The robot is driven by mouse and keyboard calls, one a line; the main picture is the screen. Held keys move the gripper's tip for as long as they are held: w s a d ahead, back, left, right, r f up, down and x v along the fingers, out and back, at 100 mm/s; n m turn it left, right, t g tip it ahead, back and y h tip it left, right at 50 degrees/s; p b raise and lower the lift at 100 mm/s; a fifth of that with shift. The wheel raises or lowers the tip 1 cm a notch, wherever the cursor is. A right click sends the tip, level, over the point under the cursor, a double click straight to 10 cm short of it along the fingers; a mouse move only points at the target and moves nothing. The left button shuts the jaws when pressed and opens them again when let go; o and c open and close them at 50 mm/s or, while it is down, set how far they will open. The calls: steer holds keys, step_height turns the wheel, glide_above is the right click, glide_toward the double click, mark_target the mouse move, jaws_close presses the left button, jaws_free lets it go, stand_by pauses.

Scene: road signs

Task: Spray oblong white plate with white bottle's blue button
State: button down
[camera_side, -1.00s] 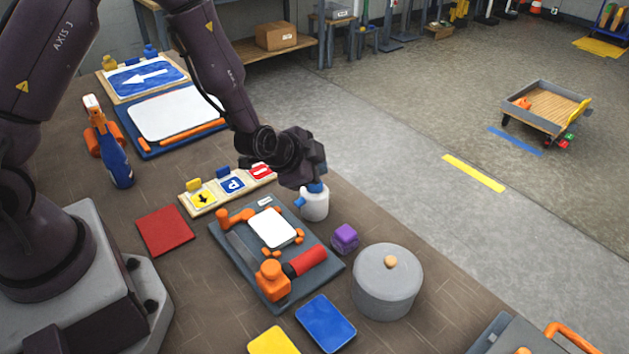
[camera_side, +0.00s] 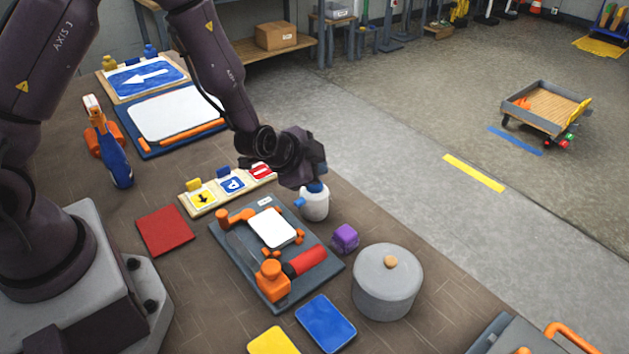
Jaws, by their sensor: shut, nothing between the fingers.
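The white bottle (camera_side: 314,206) stands upright on the table, just off the right edge of the grey board. Its blue button (camera_side: 315,187) is on top, and a blue nozzle points left. My gripper (camera_side: 312,181) is shut and directly above the bottle, at the blue button; it appears to touch the button, and its fingertips are hard to make out. The oblong white plate (camera_side: 271,228) is held by orange clamps on the grey board, left of and below the bottle.
The grey board (camera_side: 325,268) also bears a red-handled tool (camera_side: 305,261). A purple cube (camera_side: 345,238) and a grey lidded pot (camera_side: 386,285) stand right of it. A rack of small signs (camera_side: 230,188) lies close behind the board.

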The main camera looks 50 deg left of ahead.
stand_by(0.4)
steer(key=shift+f, duration=0.45)
steer(key=shift+f, duration=0.35)
stand_by(0.5)
steer(key=shift+r, duration=0.8)
step_height(320, 180, up, 6)
stand_by(0.5)
stand_by(0.5)
